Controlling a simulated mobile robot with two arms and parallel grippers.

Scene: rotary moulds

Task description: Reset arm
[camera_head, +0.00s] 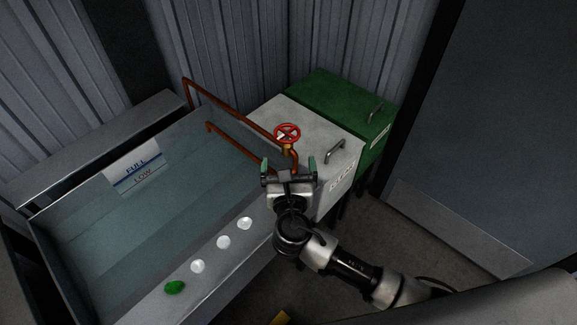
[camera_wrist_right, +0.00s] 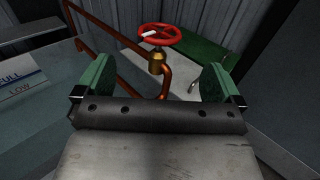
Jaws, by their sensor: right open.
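My right gripper (camera_head: 289,168) is open and empty, its green-padded fingers spread wide. It hovers in front of the red valve wheel (camera_head: 287,131), apart from it as far as the views show. The right wrist view shows the same gripper (camera_wrist_right: 158,85) with the red wheel (camera_wrist_right: 160,35) beyond its fingertips and the brass valve body (camera_wrist_right: 156,62) between them. My right arm comes in from the lower right of the head view. My left gripper is in neither view.
A glass-sided water tank (camera_head: 75,215) with a FULL/LOW label (camera_head: 136,167) fills the left. A ledge bears a green light (camera_head: 175,287) and several white ones. Rusty pipes (camera_head: 228,104) lead to the valve. White (camera_head: 318,118) and green (camera_head: 340,92) cabinets stand behind. Floor is open at right.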

